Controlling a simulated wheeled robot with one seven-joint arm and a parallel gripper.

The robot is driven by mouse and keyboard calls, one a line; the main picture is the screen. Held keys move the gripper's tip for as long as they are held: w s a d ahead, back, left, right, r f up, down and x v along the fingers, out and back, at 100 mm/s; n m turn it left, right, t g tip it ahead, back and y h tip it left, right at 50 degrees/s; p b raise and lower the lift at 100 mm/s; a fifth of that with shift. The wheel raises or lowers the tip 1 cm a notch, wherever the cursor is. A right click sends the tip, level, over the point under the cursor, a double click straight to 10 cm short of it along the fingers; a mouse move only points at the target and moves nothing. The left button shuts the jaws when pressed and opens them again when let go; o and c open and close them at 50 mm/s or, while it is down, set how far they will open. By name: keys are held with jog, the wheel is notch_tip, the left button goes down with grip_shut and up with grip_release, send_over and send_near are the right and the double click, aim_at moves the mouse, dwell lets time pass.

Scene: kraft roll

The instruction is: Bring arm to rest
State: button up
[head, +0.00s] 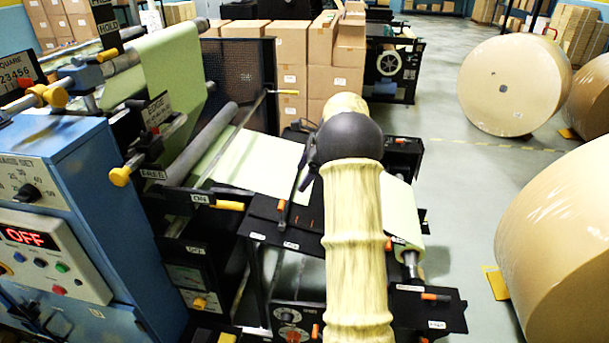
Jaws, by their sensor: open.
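My arm rises from the bottom of the head view in a pale yellow ribbed sleeve (356,250). It bends at a dark round joint (347,138), and a second sleeved part shows just beyond it. Whether the arm touches the machine cannot be told.
A blue control cabinet (100,180) with a red OFF display (25,236) stands at left. Large kraft rolls (515,85) stand on the floor at right. Stacked cartons (292,50) are behind the machine. Grey floor (460,200) is clear between machine and rolls.

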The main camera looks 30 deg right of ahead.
dwell(0.6)
jog(key=s+a+f+n+h, duration=0.2)
jog(key=s+a+f+n, duration=0.1)
jog(key=s+a+n, duration=0.8)
jog(key=s+a+f+n+h+b, duration=0.1)
jog(key=s+a+f+n+h, duration=0.1)
jog(key=s+a+n, duration=0.9)
jog(key=s+f+n, duration=0.1)
jog(key=s, duration=0.3)
jog(key=shift+s+a+f+h, duration=0.2)
jog(key=shift+a+h, duration=0.1)
jog(key=shift+a, duration=0.1)
jog(key=shift+w, duration=0.1)
